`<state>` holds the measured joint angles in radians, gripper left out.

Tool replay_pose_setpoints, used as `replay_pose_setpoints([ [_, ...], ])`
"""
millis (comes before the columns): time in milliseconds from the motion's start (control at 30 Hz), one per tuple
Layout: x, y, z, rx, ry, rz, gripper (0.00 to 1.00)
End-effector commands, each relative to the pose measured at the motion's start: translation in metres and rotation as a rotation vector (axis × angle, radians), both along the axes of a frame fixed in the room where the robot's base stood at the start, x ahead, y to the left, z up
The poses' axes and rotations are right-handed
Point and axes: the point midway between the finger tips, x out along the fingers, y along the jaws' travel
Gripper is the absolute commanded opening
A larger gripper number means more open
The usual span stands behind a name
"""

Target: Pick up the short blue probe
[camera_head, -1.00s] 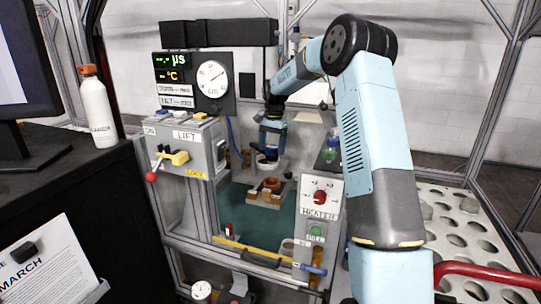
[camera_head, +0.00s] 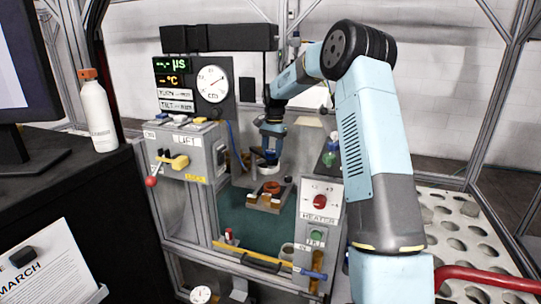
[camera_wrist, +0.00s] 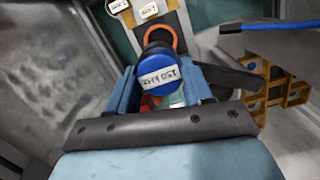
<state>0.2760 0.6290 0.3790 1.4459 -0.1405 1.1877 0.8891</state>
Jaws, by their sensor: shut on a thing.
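A short probe with a round blue top (camera_wrist: 160,75) and a white label is between my gripper's fingers in the wrist view. My gripper (camera_wrist: 160,92) is shut on it. The label's print is too blurred to read surely. In the head view my gripper (camera_head: 269,150) is above the small holder block (camera_head: 268,200) on the green floor of the rig, with some blue showing at the fingers. The probe's lower part is mostly hidden.
An orange ring (camera_wrist: 160,38) lies beyond the probe, near labelled white pieces. The LIFT box (camera_head: 190,148) and HEATER panel (camera_head: 320,200) flank the bay.

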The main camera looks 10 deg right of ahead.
Motion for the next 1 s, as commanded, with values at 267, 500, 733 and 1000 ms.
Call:
replay_pose_setpoints([
  [267, 0.001, 0.0, 0.027, -0.001, -0.004, 0.001, 0.23],
  [500, 0.0, 0.001, 0.064, -0.001, -0.003, 0.001, 0.23],
  [733, 0.024, -0.013, 0.069, 0.001, -0.001, 0.0, 0.23],
  [1000, 0.064, -0.037, 0.069, 0.001, -0.001, 0.0, 0.23],
])
